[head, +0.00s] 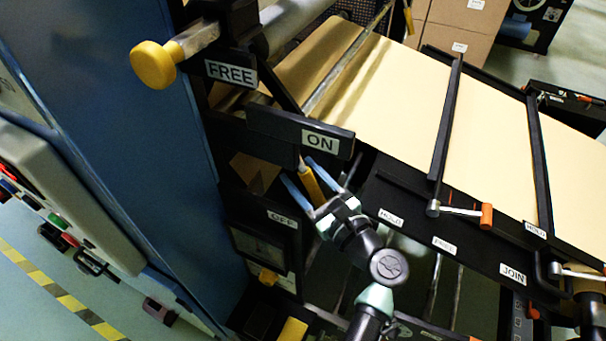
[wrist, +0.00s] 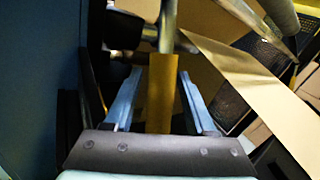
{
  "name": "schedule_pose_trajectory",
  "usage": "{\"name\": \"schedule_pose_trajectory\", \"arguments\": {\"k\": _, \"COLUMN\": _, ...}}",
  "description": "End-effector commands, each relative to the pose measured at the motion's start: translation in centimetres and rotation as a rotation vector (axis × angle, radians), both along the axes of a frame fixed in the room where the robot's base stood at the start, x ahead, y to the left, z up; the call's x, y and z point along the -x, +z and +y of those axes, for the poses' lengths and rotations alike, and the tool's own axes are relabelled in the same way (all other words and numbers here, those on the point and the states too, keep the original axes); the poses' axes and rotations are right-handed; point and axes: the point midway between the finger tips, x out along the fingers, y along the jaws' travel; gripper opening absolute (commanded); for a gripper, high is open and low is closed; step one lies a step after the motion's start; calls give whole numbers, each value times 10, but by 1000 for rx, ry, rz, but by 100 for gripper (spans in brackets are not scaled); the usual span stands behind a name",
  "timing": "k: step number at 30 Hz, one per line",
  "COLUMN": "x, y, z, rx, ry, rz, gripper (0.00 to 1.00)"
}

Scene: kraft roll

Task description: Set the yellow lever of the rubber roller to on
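The yellow lever (head: 312,185) has a thin metal shaft and a yellow grip. In the head view it slants down from just beneath the ON label (head: 320,142), with the OFF label (head: 282,218) lower left. My gripper (head: 297,169) is around the grip, one light blue finger on each side. In the wrist view the yellow grip (wrist: 161,92) stands between the open fingers (wrist: 160,74), with a visible gap on both sides. The lower end of the grip is hidden behind my gripper's body.
A large yellow knob (head: 153,64) sticks out by the FREE label (head: 231,72). A blue machine wall (head: 155,150) stands close on the left. Kraft paper (head: 395,95) runs to the right, with an orange-tipped clamp handle (head: 486,216) at its near edge.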

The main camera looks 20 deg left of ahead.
Motion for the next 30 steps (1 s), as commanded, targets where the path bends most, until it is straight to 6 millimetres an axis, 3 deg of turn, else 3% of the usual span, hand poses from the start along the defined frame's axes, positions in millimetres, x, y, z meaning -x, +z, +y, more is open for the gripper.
{"name": "schedule_pose_trajectory", "arguments": {"k": 1, "x": 0, "y": 0, "z": 0, "rx": 0, "ry": 0, "rz": 0, "gripper": 45}}
{"name": "schedule_pose_trajectory", "arguments": {"k": 9, "x": 0, "y": 0, "z": 0, "rx": 0, "ry": 0, "rz": 0, "gripper": 0}}
{"name": "schedule_pose_trajectory", "arguments": {"k": 30, "x": 0, "y": 0, "z": -1, "rx": 0, "ry": 0, "rz": 0, "gripper": 0}}
